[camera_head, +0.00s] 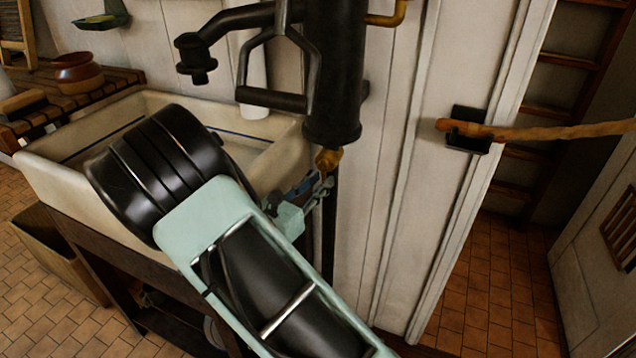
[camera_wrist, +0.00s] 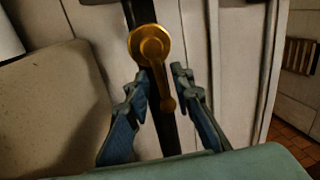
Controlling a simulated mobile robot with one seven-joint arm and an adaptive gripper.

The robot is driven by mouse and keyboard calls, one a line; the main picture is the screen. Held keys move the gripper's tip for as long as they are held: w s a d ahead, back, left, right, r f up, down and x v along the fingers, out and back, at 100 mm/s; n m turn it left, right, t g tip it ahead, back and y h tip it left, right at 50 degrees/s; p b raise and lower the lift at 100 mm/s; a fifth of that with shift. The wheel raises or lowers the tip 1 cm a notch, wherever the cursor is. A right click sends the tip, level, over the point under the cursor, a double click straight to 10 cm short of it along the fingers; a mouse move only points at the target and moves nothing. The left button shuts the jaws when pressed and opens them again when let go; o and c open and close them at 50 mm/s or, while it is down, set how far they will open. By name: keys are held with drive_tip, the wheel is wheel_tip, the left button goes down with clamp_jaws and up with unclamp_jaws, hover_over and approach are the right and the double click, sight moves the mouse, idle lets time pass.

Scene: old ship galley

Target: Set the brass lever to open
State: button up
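The brass lever (camera_wrist: 150,46) shows in the wrist view as a round hub on a dark vertical pipe (camera_wrist: 168,135), with a short handle pointing down and slightly right. In the head view its brass (camera_head: 327,159) shows just under the black pump body (camera_head: 333,75); its lower part is hard to make out. My gripper (camera_wrist: 161,73) is open, with its two fingers on either side of the lever's handle in the wrist view. I cannot tell whether either finger touches it. In the head view my gripper (camera_head: 312,192) is partly hidden by my arm.
A pale sink (camera_head: 60,165) stands left of the pump, partly behind my arm. The pump's black handle (camera_head: 270,98) and spout (camera_head: 197,60) hang above. Tiled floor (camera_head: 490,310) is open at the right.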

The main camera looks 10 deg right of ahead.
drive_tip(key=v, duration=0.7)
drive_tip(key=shift+s+a, duration=0.2)
idle(0.4)
